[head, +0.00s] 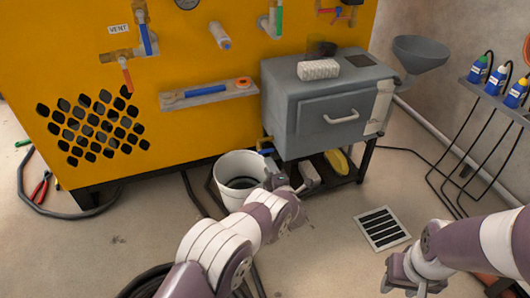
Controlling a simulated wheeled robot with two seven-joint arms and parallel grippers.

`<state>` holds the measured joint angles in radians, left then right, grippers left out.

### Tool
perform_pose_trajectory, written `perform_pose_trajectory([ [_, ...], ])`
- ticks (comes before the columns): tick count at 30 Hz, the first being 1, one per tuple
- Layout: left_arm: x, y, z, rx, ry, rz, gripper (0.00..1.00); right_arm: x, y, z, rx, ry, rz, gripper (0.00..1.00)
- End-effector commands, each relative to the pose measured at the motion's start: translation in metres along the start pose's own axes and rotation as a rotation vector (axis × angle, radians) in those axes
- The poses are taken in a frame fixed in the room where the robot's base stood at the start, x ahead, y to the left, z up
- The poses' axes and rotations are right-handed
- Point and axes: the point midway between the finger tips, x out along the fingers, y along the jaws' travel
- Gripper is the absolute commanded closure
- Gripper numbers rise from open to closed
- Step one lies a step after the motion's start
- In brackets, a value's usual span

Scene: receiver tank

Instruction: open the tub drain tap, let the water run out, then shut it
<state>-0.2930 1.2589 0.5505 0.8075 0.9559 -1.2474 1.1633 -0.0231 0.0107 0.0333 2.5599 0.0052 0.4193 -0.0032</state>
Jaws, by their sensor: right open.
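The grey tub (310,118) stands on a dark stand against the yellow machine. A small brass tap (266,144) with a bluish part sits low at the tub's left side, above a white bucket (228,165). The inside of the bucket looks dark; I cannot tell any water flow. My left gripper (276,178) is at the bucket's right rim, below the tap and apart from it. Its fingers are too small and partly hidden to tell their opening. My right gripper (403,282) is open and empty, low over the floor at the right.
A yellow item (338,162) lies on the stand's lower shelf. A hose (60,212) and red pliers (40,186) lie at left. A bottle shelf (499,96) is at right. A white block (318,69) rests on the tub.

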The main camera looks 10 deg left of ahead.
Motion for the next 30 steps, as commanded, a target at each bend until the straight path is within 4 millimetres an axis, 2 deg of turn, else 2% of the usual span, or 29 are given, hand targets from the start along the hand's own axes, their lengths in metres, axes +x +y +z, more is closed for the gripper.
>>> perform_pose_trajectory([
  [1,-0.015,0.01,0.001,0.003,-0.003,-0.003,0.64,-0.019,0.0,-0.002,0.0,0.0,0.0,0.57],
  [2,-0.023,0.01,0.001,0.003,-0.004,-0.002,0.64,-0.024,0.0,-0.003,0.0,0.0,0.0,0.57],
  [6,-0.053,0.005,0.001,0.001,-0.003,-0.001,0.64,-0.037,0.0,-0.004,0.0,0.0,0.0,0.57],
  [9,-0.065,0.003,0.001,0.0,-0.002,0.0,0.64,-0.04,0.0,-0.005,0.0,0.0,0.0,0.57],
  [13,-0.07,0.0,0.0,-0.001,0.0,0.0,0.64,-0.041,0.0,-0.005,0.0,0.0,0.0,0.57],
  [27,-0.069,-0.001,0.0,0.024,-0.001,-0.004,0.64,-0.04,0.0,-0.005,0.0,0.0,0.0,0.57],
  [29,-0.07,-0.013,0.006,0.101,-0.032,-0.058,0.64,-0.04,0.0,-0.005,0.0,0.0,0.0,0.57],
  [30,-0.074,-0.029,0.012,0.186,-0.084,-0.122,0.64,-0.04,0.0,-0.005,0.0,0.0,0.0,0.57],
])
